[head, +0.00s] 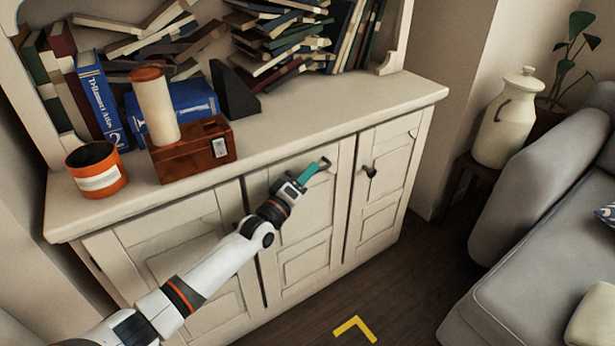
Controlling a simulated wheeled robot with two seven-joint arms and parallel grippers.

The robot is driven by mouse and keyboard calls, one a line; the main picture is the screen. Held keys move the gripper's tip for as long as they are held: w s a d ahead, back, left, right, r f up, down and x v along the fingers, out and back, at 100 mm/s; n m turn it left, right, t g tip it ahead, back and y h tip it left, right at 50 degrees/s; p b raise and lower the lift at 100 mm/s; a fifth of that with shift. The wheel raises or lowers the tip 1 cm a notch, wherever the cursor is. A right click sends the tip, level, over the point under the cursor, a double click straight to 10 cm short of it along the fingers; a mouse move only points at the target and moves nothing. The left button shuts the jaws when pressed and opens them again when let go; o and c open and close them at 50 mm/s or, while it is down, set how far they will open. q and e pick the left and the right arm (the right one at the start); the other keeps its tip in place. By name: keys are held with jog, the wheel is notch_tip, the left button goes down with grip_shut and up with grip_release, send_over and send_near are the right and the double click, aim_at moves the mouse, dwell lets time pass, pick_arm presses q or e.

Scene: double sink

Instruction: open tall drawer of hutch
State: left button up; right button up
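The cream hutch (345,107) has a lower cabinet with several panelled fronts. The middle front (305,225) and right front (385,190) look closed. The right front has a dark knob (370,172). My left gripper (321,164), with teal fingers, is at the upper right part of the middle front. It covers that area, so any knob there is hidden. I cannot tell whether its fingers are apart or closed on something. My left arm crosses in front of the left front (180,240). My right gripper is not in view.
On the hutch top stand an orange mug (97,170), a brown wooden box (193,150), a cream cylinder (154,108) and blue books (100,95). A grey sofa (540,230) stands at the right. The dark floor between is clear apart from a yellow mark (355,326).

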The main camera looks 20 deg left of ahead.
pick_arm(q)
grip_shut()
dwell(0.4)
